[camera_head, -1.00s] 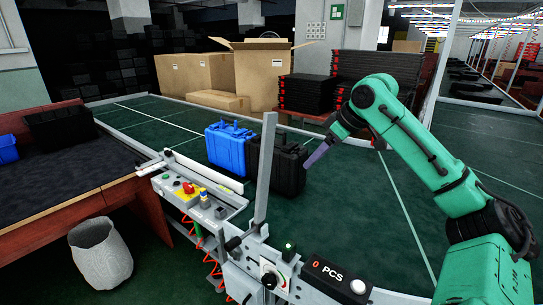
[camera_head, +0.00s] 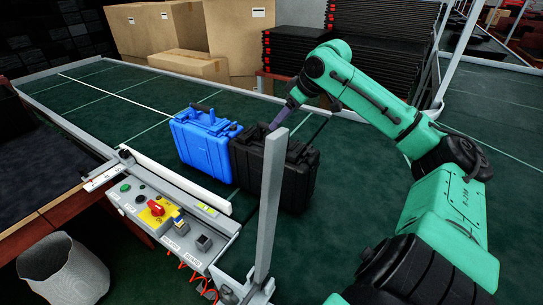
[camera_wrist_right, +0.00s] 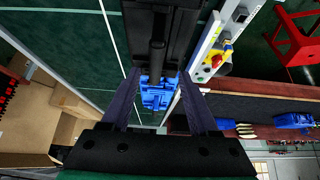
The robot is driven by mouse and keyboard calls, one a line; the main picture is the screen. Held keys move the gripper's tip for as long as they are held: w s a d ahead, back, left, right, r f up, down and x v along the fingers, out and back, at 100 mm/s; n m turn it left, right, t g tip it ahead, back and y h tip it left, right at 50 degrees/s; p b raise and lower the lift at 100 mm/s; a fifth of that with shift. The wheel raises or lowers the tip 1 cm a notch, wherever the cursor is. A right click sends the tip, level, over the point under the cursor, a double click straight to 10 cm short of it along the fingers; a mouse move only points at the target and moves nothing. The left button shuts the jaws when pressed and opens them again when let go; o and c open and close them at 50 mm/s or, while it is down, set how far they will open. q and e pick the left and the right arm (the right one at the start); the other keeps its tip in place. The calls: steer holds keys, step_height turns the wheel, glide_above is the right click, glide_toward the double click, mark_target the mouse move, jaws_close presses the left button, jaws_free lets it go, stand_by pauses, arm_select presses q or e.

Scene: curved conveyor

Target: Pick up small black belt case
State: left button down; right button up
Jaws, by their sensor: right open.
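The black belt case (camera_head: 301,182) stands upright on the dark green conveyor, partly hidden behind a grey post. Just left of it stands a blue case (camera_head: 205,142), close beside it. My right gripper (camera_head: 281,117) is at the top of the black case, near its handle. In the right wrist view my right gripper (camera_wrist_right: 159,102) is open. Its two fingers reach along either side of the line of the black case's handle (camera_wrist_right: 157,45). I cannot tell whether they touch the case. The blue case shows beyond in the wrist view (camera_wrist_right: 155,93). My left gripper is out of view.
A grey upright post (camera_head: 268,205) stands in front of the black case. A control box (camera_head: 165,213) with a red knob is at the conveyor's near edge. Cardboard boxes (camera_head: 240,45) and stacked black trays (camera_head: 370,35) stand behind. The conveyor to the left is clear.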

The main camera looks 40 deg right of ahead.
mark_target(268, 133)
steer(key=shift+w+d+f+p, duration=0.2)
steer(key=shift+w+f, duration=0.25)
steer(key=shift+f, duration=0.2)
steer(key=shift+w+d+f+p, duration=0.1)
steer(key=shift+w+f+p, duration=0.05)
steer(key=shift+w+f, duration=0.4)
steer(key=shift+x, duration=1.1)
steer(key=x, duration=0.3)
steer(key=shift+s+a+f, duration=0.15)
steer(key=shift+f, duration=0.1)
steer(key=shift+w+f, duration=0.25)
steer(key=shift+w, duration=0.05)
steer(key=shift+s+a+r, duration=0.1)
jaws_close()
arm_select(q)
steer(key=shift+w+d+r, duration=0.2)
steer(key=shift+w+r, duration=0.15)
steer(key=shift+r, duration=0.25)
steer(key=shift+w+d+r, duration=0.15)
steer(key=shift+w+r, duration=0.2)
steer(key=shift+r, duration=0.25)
arm_select(e)
steer(key=shift+r, duration=0.15)
